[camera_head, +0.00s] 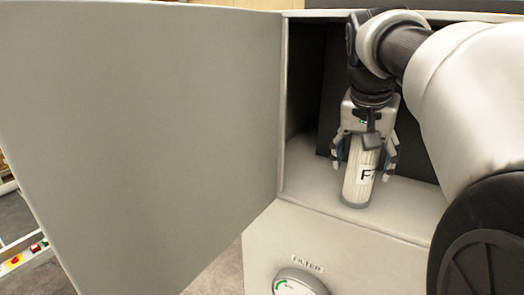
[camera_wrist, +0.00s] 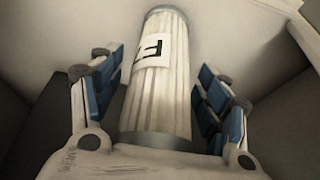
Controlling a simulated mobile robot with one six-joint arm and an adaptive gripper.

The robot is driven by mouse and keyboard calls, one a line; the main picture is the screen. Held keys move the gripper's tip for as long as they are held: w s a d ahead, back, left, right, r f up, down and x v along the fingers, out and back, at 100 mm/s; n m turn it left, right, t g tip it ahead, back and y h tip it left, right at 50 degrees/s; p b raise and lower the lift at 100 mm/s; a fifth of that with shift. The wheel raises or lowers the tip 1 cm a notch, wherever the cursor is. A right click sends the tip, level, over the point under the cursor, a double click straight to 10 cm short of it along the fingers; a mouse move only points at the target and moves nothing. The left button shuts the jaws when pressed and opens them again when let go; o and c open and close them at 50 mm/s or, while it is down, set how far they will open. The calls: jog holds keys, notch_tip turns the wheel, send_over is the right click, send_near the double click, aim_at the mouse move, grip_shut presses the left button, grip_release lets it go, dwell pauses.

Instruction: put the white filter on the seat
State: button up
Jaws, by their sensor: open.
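The white filter (camera_head: 358,186) is a pleated cylinder with grey end caps and a label with black letters. In the head view it stands upright on the floor of an open cabinet. My gripper (camera_head: 364,160) reaches into the cabinet from above, with its fingers on either side of the filter. In the wrist view the filter (camera_wrist: 160,85) lies between the blue-padded fingers of my gripper (camera_wrist: 162,88), with gaps on both sides. The gripper is open. A seat cannot be told apart in either view; the filter's lower end may hide it.
The cabinet door (camera_head: 150,140) stands wide open at the left. The cabinet floor (camera_head: 410,208) is bare around the filter. Below, the front panel carries a dial gauge (camera_head: 298,283) under a FILTER label (camera_head: 307,263). A rail with coloured buttons (camera_head: 22,258) is at the lower left.

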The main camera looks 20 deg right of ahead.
jog(key=p+v, duration=0.1)
jog(key=v, duration=0.7)
jog(key=shift+s+f, duration=0.1)
jog(key=shift+f, duration=0.05)
